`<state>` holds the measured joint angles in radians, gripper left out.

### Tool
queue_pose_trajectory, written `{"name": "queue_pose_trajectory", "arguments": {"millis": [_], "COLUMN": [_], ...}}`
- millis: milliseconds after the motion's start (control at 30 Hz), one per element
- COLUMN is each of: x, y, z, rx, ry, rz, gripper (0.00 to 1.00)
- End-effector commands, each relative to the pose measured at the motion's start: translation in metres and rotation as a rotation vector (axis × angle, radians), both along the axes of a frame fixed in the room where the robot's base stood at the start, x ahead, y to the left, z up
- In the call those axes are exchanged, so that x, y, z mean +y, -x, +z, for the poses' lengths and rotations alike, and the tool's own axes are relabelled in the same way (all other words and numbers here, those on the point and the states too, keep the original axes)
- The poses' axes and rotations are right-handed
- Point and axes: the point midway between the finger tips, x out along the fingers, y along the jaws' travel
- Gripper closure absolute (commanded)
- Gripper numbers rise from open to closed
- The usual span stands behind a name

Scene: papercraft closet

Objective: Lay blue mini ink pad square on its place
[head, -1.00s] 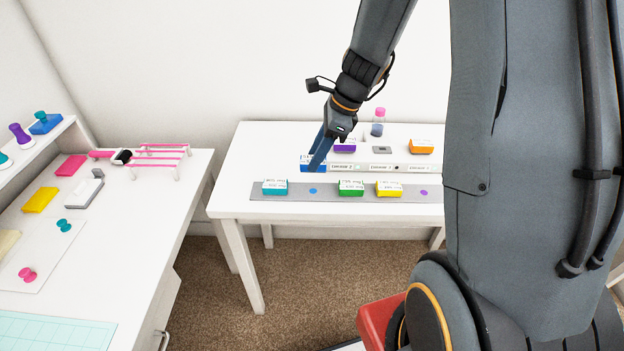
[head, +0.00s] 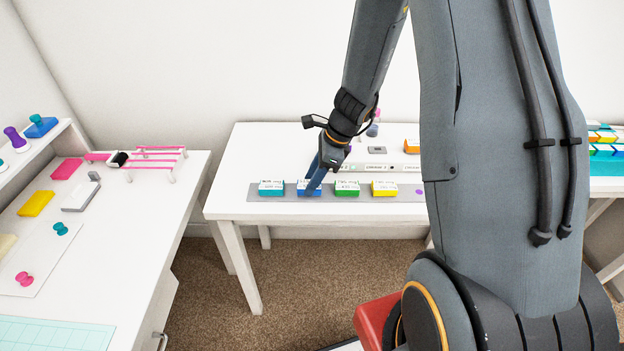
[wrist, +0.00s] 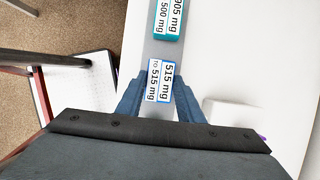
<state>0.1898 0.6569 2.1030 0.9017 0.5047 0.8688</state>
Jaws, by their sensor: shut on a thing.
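The blue mini ink pad (head: 304,191) has a white label top and sits between the jaws of my gripper (head: 313,184). It is over the grey strip (head: 400,198), in the gap between the teal pad (head: 271,188) and the green pad (head: 346,189). In the wrist view the blue pad (wrist: 159,82) shows its "515 mg" label, with a finger on each side; it looks roughly in line with the strip. Whether its underside touches the strip cannot be told. The blue dot seen earlier in that gap is hidden.
A yellow pad (head: 384,188) stands right of the green one, and a purple dot (head: 420,192) marks bare strip beyond it. An orange pad (head: 411,145) and a grey block (head: 377,150) are further back. The teal pad (wrist: 168,22) is close to the fingers.

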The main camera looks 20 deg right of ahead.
Motion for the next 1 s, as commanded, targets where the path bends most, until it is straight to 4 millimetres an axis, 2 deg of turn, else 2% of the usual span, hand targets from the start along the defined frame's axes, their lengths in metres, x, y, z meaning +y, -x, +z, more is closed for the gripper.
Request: {"name": "queue_pose_trajectory", "arguments": {"millis": [67, 100, 167, 200, 467, 600, 767, 1000], "x": [0.0, 0.0, 0.0, 0.0, 0.0, -0.002, -0.01, -0.028], "y": [0.0, 0.0, 0.0, 0.0, 0.0, 0.0, 0.002, 0.008], "z": [-0.003, -0.002, -0.002, -0.002, -0.002, 0.006, 0.027, 0.071], "rx": [0.0, 0.0, 0.0, 0.0, 0.0, -0.002, -0.004, -0.005], "ry": [0.0, 0.0, 0.0, 0.0, 0.0, 0.0, 0.001, 0.002], "rz": [0.0, 0.0, 0.0, 0.0, 0.0, -0.001, -0.001, -0.001], "gripper": [0.92, 0.6, 0.49, 0.48, 0.48, 0.48, 0.48, 0.48]}}
